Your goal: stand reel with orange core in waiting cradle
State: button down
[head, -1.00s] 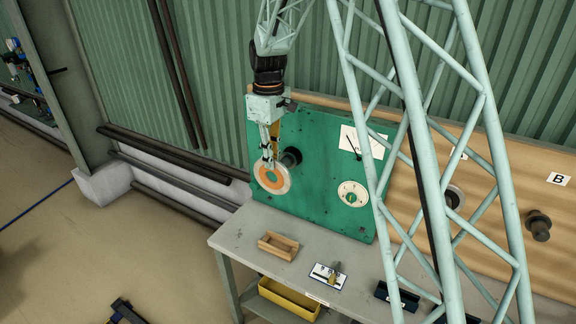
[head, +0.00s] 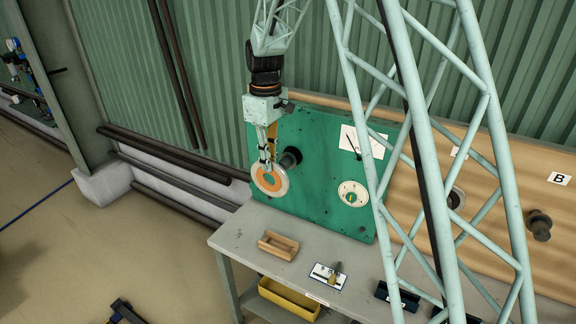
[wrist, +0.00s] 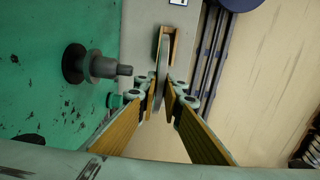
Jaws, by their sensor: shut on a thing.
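The reel with the orange core (head: 270,181) has a pale rim and hangs upright in my gripper (head: 266,162). In the wrist view the reel (wrist: 162,58) shows edge-on between the yellow-lined fingers of my gripper (wrist: 160,88), which are shut on it. The waiting cradle (head: 278,246) is a small open wooden holder on the grey bench, below the reel in the head view. The cradle (wrist: 177,37) also shows beyond the reel in the wrist view, partly hidden by it. The reel is above the bench, apart from the cradle.
A green panel (head: 320,205) stands behind the reel, with a dark peg (head: 291,157) close by. The peg (wrist: 100,66) is left of the reel in the wrist view. A white card with a small fitting (head: 327,276) lies right of the cradle. A yellow bin (head: 289,300) sits below.

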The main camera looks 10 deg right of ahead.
jog(key=shift+s+a+b, duration=0.35)
jog(key=shift+s+a, duration=0.85)
jog(key=shift+s, duration=0.05)
dwell(0.4)
dwell(0.4)
jog(key=s+d+f, duration=0.1)
jog(key=d+f, duration=0.3)
jog(key=f, duration=0.7)
jog(key=shift+s+f, duration=0.35)
jog(key=shift+f, duration=0.2)
notch_tip(320, 180, down, 6)
jog(key=b, duration=0.3)
jog(key=shift+b, duration=0.3)
dwell(0.6)
jog(key=shift+f+b, duration=0.55)
jog(key=shift+b, duration=0.05)
dwell(2.2)
